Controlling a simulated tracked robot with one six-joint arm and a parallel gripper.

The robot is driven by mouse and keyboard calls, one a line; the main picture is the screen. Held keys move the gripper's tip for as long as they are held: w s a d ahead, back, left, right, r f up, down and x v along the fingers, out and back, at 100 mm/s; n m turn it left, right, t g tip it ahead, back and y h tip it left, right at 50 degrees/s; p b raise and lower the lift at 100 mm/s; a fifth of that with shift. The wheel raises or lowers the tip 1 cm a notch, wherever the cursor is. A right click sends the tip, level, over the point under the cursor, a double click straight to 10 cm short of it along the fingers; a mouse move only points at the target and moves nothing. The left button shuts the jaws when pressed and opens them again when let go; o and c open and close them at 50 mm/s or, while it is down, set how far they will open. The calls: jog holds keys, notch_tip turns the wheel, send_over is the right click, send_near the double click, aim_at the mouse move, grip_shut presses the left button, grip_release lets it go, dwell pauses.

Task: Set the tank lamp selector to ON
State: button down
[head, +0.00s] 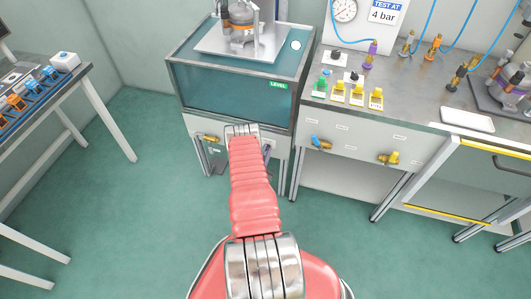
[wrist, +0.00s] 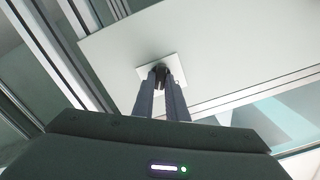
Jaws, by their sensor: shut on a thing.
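The tank lamp selector (wrist: 160,69) shows in the wrist view as a small dark knob on a square white plate (wrist: 178,59). The plate sits on a pale flat panel. My gripper (wrist: 161,78) has its two dark fingers shut on the knob, one on each side. The fingers cover much of the knob, and I cannot read its position or any marking. In the head view my arm reaches to the front of the stand under the teal tank (head: 235,95). The gripper and the selector are mostly hidden there behind the arm.
A yellow-handled valve (head: 210,138) is on the stand's front, left of my arm. Blue (head: 321,143) and yellow (head: 389,158) valves are on the bench front at right. A table (head: 100,108) with blue and orange parts stands at left. The green floor between is clear.

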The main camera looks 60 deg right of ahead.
jog(key=shift+s+d, duration=0.1)
jog(key=shift+d, duration=0.05)
jog(key=c, duration=1.8)
grip_release()
jog(key=shift+o, duration=0.2)
jog(key=s+a, duration=0.2)
jog(key=a, duration=1.1)
jog(key=shift+a, duration=0.4)
